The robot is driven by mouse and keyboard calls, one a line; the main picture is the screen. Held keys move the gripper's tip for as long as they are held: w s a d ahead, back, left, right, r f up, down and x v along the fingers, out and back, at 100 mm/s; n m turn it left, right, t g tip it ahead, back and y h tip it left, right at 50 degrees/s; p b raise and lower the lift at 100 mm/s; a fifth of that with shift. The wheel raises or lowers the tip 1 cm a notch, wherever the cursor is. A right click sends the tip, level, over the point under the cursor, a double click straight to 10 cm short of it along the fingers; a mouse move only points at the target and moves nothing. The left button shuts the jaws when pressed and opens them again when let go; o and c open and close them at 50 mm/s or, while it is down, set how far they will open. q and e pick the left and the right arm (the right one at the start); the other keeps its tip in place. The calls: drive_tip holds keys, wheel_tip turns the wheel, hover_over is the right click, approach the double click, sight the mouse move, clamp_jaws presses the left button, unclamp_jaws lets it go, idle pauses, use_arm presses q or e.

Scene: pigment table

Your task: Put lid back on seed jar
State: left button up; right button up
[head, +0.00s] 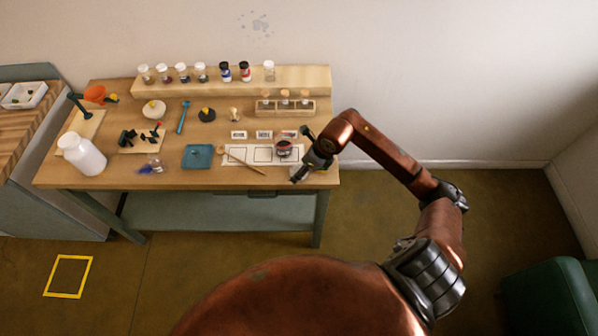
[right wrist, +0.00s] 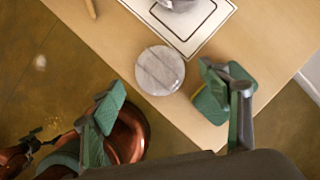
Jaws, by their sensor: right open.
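A glass jar (head: 283,147) with dark red contents stands on a white sheet with outlined squares, near the table's right end. Its grey lower part (right wrist: 178,3) is cut off at the top of the right wrist view. A round, pale grey, streaked disc (right wrist: 160,70), which looks like the lid, lies on the wood near the table's edge in that view. I cannot make it out in the head view. My right gripper (head: 303,158) is open; its green-padded fingers (right wrist: 160,100) are spread wide on either side, with the disc just ahead and nothing held. My left gripper is out of view.
The white sheet (head: 233,154) carries a brush (head: 245,164) left of the jar. Small labelled cards and a wooden rack (head: 285,108) stand behind. Several vials line the back shelf (head: 310,80). The table's front and right edges are close to my right gripper.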

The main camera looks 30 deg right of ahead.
drive_tip(key=shift+x, duration=0.95)
drive_tip(key=shift+c, duration=0.5)
drive_tip(key=c, duration=1.1)
